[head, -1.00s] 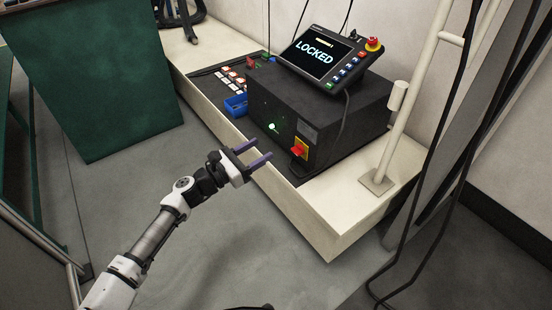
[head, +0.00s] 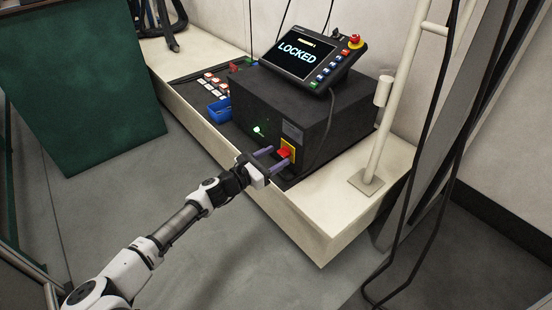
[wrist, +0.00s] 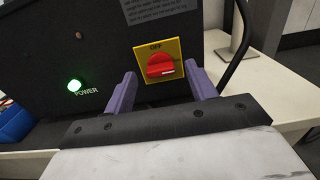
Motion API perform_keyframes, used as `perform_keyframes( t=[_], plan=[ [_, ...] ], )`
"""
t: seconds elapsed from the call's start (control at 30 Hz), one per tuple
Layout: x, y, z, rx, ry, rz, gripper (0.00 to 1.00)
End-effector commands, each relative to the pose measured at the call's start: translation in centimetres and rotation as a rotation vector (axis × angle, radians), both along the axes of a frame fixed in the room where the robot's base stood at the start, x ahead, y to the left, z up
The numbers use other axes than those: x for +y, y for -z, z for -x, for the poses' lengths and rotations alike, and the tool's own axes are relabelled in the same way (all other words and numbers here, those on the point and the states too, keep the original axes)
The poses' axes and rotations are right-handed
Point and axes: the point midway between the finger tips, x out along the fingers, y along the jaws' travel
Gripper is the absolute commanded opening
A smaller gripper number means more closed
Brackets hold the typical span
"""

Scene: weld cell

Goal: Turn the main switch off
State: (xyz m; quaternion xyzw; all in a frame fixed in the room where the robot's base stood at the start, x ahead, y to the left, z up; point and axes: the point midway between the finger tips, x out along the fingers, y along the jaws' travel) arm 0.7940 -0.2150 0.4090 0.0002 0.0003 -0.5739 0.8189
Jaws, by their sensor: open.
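The main switch is a red rotary handle (wrist: 160,66) on a yellow plate (wrist: 172,48) marked OFF at its top, on the front of a black box (head: 300,112). In the wrist view the handle lies roughly horizontal, with a white mark at its right end. A green POWER lamp (wrist: 74,86) is lit left of the switch.
A tilted panel reading LOCKED (head: 300,53) with a red emergency button (head: 355,41) stands on the box. A blue bin (head: 219,110) sits to its left. A white post (head: 385,130) rises from the pale bench (head: 330,222) at right. Black cables hang nearby.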

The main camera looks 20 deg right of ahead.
Motion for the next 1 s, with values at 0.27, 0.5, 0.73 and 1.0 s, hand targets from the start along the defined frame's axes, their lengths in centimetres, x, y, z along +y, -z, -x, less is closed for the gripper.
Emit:
perform_keyframes(
  t=[0.27,0.5,0.73,1.0],
  plan=[
    [-1.07,-0.04,-0.38,-0.001,0.000,0.000,0.56],
    [-1.03,-0.05,-0.36,0.000,0.000,0.000,0.47],
    [-1.02,-0.04,-0.35,0.000,0.000,0.001,0.17],
    [-1.01,-0.07,-0.36,0.017,0.000,0.007,0.12]
  ],
)
